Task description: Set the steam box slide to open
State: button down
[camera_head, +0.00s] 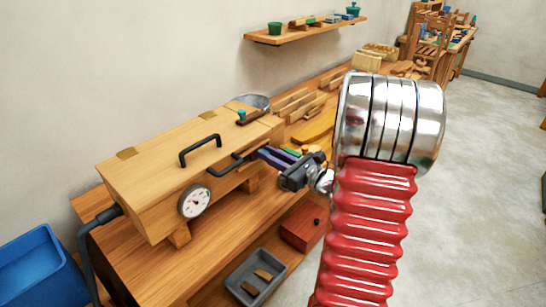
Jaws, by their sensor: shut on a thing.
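The steam box (150,190) is a long pale wooden box on a bench at the left, with a round dial gauge (195,201) on its front. A black bar handle (200,150) stands on its lid. A second black handle (225,168) is on the front near the right end. My gripper (262,153) reaches in from the right, its purple jaws shut on the right part of that front handle. A dark strip with a teal knob (241,115) lies on the lid's right end. I cannot tell which of these parts is the slide.
A grey tray (238,291) and a reddish wooden box (303,228) sit low in front of the bench. A blue bin (40,265) is at lower left. Wood pieces (315,128) lie behind my gripper. Open floor (480,200) spreads to the right.

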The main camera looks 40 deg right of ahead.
jog(key=shift+d, duration=0.3)
jog(key=c, duration=1.6)
grip_release()
jog(key=shift+c, duration=0.2)
jog(key=shift+a, duration=0.1)
jog(key=s+d, duration=0.2)
jog(key=s, duration=1.1)
jog(key=shift+s+d, duration=0.2)
jog(key=shift+s, duration=0.1)
